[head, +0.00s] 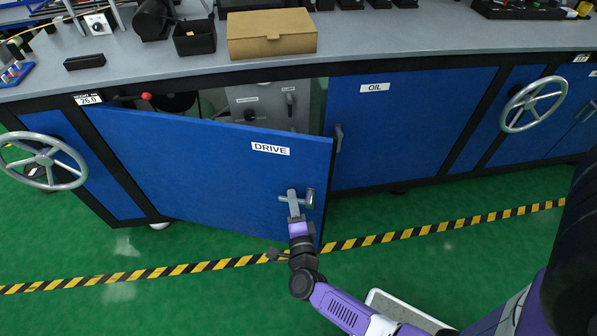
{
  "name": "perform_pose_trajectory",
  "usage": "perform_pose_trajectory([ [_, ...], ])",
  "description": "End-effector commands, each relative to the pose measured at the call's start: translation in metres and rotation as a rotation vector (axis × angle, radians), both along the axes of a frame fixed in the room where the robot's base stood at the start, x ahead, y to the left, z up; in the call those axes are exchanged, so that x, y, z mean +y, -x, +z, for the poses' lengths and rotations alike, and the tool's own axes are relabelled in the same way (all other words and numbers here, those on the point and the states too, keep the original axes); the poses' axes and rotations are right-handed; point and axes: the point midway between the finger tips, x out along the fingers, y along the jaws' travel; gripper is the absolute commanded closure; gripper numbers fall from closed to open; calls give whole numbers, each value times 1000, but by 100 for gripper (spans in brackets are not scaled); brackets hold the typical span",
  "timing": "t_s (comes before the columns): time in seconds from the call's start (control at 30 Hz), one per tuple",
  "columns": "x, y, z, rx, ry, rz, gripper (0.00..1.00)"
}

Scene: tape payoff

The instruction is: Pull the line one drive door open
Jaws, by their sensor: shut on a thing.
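The blue drive door (215,165) carries a white DRIVE label and stands partly open in the head view. Its right edge is swung out toward me, and a gap shows above and behind it. Its metal handle (309,198) is near the right edge. My gripper (293,203) is shut on the handle, with its fingers pointing up and my purple arm reaching from the lower right. The fingers partly cover the handle.
Inside the opening, a grey panel (268,106) with small levers shows. The closed blue OIL door (405,125) is to the right. Handwheels stick out at left (42,163) and right (533,104). A yellow-black floor stripe (440,228) crosses green floor, clear at lower left.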

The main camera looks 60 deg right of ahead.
Motion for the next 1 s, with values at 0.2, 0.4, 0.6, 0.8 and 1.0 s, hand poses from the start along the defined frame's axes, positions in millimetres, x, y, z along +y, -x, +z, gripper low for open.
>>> perform_pose_trajectory([
  [0.2,37,10,-1,4,-2,3,100],
  [0.4,39,13,-2,4,-2,-2,100],
  [0.6,38,13,-2,5,-1,-5,78],
  [0.8,38,12,-1,3,0,-3,64],
  [1.0,39,12,0,2,-1,-2,64],
])
